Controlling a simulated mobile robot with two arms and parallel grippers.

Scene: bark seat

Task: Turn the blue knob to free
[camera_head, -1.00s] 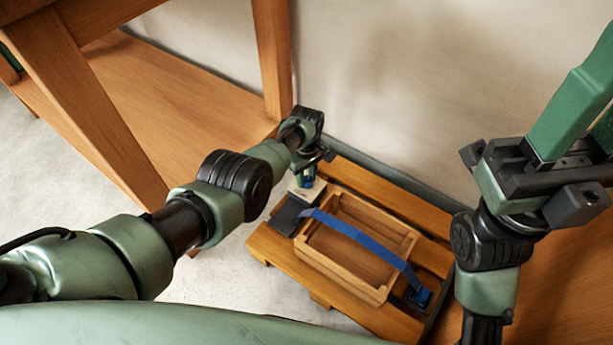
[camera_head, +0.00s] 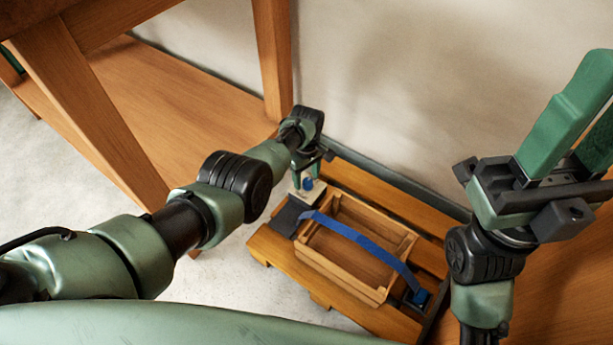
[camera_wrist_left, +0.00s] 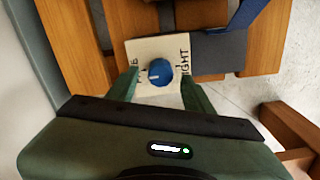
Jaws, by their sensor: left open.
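The blue knob (camera_wrist_left: 160,72) sits on a pale plate (camera_wrist_left: 147,50) with dark lettering. "IGHT" reads on its right side; the lettering at the left is partly hidden. A short white mark shows on the knob's left part. The knob also shows small in the head view (camera_head: 308,184). My left gripper (camera_wrist_left: 161,88) is open, with one green finger on each side of the knob and visible gaps. The fingers cover the lower parts of the plate. My right gripper (camera_head: 603,85) is raised at the right, its green fingers apart and empty.
The plate is on a slatted wooden seat (camera_head: 262,246), beside a dark grey pad (camera_head: 287,217). A wooden tray (camera_head: 328,265) with a blue strap (camera_head: 352,237) over it lies to the right. A wall (camera_head: 420,80) is behind, and a wooden post (camera_head: 272,60) stands close to my left arm.

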